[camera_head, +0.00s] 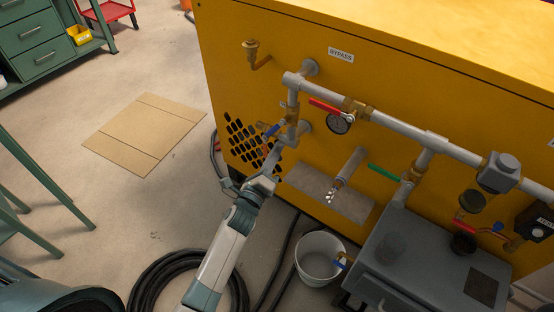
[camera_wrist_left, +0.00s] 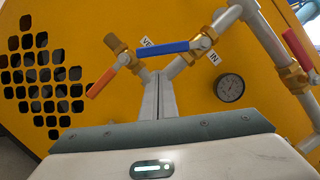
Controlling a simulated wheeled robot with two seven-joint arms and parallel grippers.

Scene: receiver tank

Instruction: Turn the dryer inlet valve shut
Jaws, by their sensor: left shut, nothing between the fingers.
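The blue lever (camera_head: 271,130) of the valve by the "IN" label sticks out to the left of the grey vertical pipe in the head view. Its brass body (camera_head: 292,114) sits on that pipe. In the left wrist view the blue lever (camera_wrist_left: 165,47) lies across the picture, just beyond my fingertips. My left gripper (camera_head: 284,147) is shut and empty, with its tips just below the lever. The shut fingers also show in the left wrist view (camera_wrist_left: 159,82). I cannot tell whether they touch the lever. My right gripper is out of view.
The yellow dryer cabinet (camera_head: 400,60) carries a red-lever bypass valve (camera_head: 325,106), a round gauge (camera_head: 339,123) and a green-lever valve (camera_head: 384,174). An orange-lever valve (camera_wrist_left: 103,82) is left of the blue one. A white bucket (camera_head: 319,259) and coiled black hose (camera_head: 150,282) lie below.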

